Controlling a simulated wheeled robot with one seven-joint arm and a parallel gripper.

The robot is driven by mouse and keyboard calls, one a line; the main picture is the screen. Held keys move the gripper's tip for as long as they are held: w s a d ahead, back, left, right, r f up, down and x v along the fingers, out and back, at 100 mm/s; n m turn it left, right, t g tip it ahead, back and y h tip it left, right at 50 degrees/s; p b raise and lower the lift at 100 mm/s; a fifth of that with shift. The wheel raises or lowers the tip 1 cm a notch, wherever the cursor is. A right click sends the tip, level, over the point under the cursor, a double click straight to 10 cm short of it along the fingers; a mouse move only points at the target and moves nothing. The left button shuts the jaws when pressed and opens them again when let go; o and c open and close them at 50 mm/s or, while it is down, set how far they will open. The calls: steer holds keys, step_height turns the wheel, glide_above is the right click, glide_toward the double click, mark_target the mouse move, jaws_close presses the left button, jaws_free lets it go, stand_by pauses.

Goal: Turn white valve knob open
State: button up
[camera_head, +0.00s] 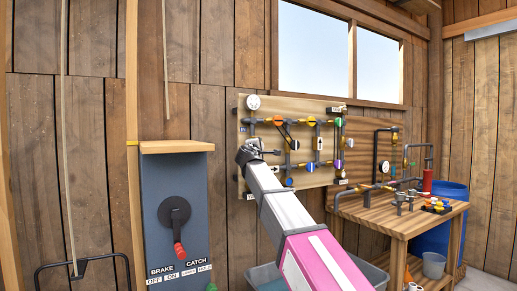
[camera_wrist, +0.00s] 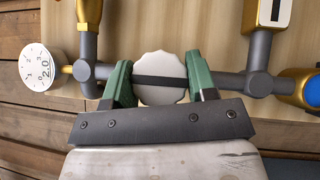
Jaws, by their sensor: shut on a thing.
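The white valve knob (camera_wrist: 160,68) is a scalloped disc with a dark bar across its face, on a grey pipe in the wrist view. My gripper (camera_wrist: 160,80) has its two green fingers around the knob, one on each side, shut on it. In the head view my gripper (camera_head: 247,152) reaches the left part of the wooden pipe board (camera_head: 270,108). There the knob is hidden behind my gripper and arm.
A round white gauge (camera_wrist: 42,66) sits left of the knob, and a blue-faced brass fitting (camera_wrist: 308,90) sits right. Several coloured knobs, including an orange one (camera_head: 278,120), are on the board. A wooden workbench (camera_head: 400,218) stands right; a grey lever box (camera_head: 177,215) stands left.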

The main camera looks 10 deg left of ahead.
stand_by(0.4)
steer(key=o, duration=0.9)
steer(key=shift+o, duration=0.2)
steer(key=shift+s, duration=0.15)
steer(key=s+a+f, duration=0.1)
steer(key=s, duration=0.9)
steer(key=shift+s+a+f, duration=0.2)
steer(key=shift+a+f, duration=0.1)
steer(key=shift+f, duration=0.05)
